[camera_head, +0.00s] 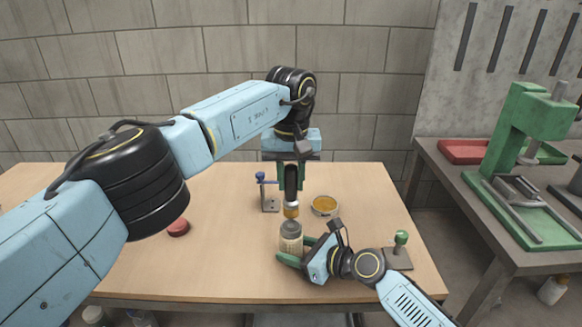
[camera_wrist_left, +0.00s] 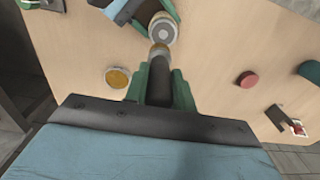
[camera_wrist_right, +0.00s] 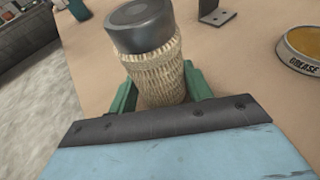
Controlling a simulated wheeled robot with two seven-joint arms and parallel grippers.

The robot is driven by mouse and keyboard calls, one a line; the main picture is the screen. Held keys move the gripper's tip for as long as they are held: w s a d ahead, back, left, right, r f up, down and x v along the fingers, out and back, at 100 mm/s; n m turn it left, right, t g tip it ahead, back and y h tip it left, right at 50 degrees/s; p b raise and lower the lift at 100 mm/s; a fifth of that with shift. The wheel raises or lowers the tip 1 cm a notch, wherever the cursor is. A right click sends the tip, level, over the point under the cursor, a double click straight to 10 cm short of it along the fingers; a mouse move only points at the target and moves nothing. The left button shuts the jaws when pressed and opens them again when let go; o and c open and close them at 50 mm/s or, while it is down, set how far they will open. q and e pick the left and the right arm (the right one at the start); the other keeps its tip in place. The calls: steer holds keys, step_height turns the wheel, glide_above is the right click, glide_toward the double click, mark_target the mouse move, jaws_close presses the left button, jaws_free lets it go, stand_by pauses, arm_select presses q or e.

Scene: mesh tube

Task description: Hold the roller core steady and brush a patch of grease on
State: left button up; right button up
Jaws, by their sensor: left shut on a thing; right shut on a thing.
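The roller core (camera_head: 290,240) stands upright on the wooden table, a pale mesh-covered cylinder with a dark grey end. My right gripper (camera_head: 298,250) is shut around its mesh side; the right wrist view shows the mesh (camera_wrist_right: 155,75) between the green fingers. In the head view the tip is just above the core's top; in the left wrist view the tip (camera_wrist_left: 158,51) overlaps the core's edge. Contact cannot be told. The grease dish (camera_head: 325,206) stands right of the brush.
A metal bracket with a blue clamp (camera_head: 268,193) stands behind the core. A green-knobbed stand (camera_head: 399,248) is at the right of the table, and a red round piece (camera_head: 178,227) at the left. A side bench holds a green press (camera_head: 524,120) and red tray (camera_head: 462,151).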

arm_select(q)
steer(key=shift+s+f, duration=0.15)
steer(key=shift+f, duration=0.35)
arm_select(e)
steer(key=shift+f, duration=0.1)
arm_select(q)
steer(key=shift+s+f, duration=0.1)
steer(key=shift+s, duration=2.45)
steer(key=shift+w+d, duration=0.1)
steer(key=shift+w, duration=2.7)
steer(key=shift+r, duration=4.1)
steer(key=shift+s, duration=0.1)
arm_select(e)
steer(key=o, duration=0.8)
